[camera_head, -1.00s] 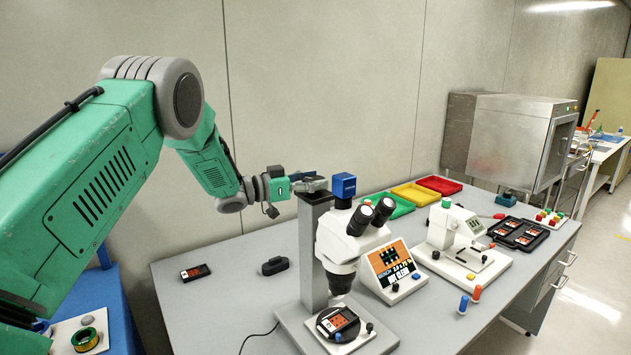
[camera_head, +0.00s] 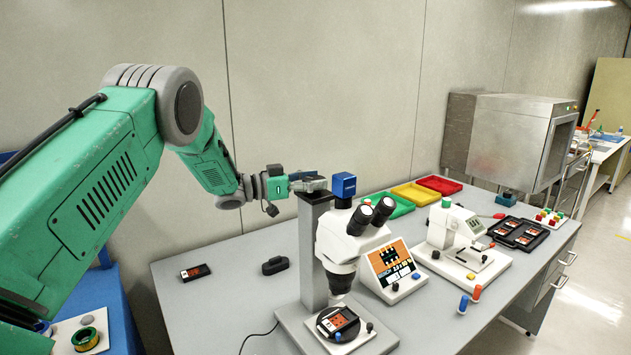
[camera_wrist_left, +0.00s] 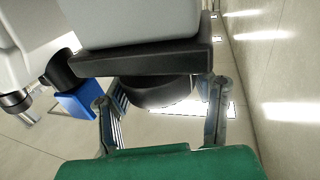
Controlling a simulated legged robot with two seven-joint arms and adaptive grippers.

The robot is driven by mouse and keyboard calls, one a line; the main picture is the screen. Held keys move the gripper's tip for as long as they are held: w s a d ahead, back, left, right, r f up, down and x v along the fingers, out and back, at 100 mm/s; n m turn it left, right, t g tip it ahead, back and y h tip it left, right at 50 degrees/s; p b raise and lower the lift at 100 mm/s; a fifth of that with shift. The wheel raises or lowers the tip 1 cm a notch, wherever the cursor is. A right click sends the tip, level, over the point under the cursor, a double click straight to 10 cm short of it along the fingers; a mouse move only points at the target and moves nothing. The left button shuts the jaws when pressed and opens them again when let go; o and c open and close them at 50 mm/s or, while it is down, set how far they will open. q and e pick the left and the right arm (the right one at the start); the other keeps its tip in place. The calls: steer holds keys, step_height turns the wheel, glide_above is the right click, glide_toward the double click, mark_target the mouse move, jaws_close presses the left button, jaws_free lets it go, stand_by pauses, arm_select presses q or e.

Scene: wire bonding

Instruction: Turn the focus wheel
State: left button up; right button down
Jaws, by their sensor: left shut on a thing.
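The white stereo microscope (camera_head: 340,240) stands on a grey column (camera_head: 313,250) on the table. It has black eyepieces and a blue block on top. In the left wrist view, a dark round focus wheel (camera_wrist_left: 160,92) sits between the two fingers of my left gripper (camera_wrist_left: 162,112), which is shut on it. In the head view, my left gripper (camera_head: 312,184) is at the top of the column, and the wheel is hidden there. A small screen (camera_head: 391,265) beside the microscope shows a black chip picture on orange. A red chip board (camera_head: 338,321) lies on the stage under the lens. My right gripper is not in view.
A white bonding machine (camera_head: 455,240) stands right of the screen. Green, yellow and red trays (camera_head: 440,184) lie behind. A black block (camera_head: 275,265) and a small board (camera_head: 195,272) lie on the open table at left.

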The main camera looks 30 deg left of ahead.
arm_select(q)
steer(key=shift+s+f, duration=0.1)
steer(key=shift+f, duration=0.4)
steer(key=o, duration=1.2)
steer(key=shift+a+r, duration=0.1)
steer(key=shift+a, duration=0.05)
steer(key=shift+a+r, duration=0.1)
steer(key=shift+s+a, duration=0.2)
steer(key=v, duration=1.1)
steer(key=shift+a+f, duration=0.2)
steer(key=shift+a, duration=0.1)
steer(key=shift+d, duration=0.2)
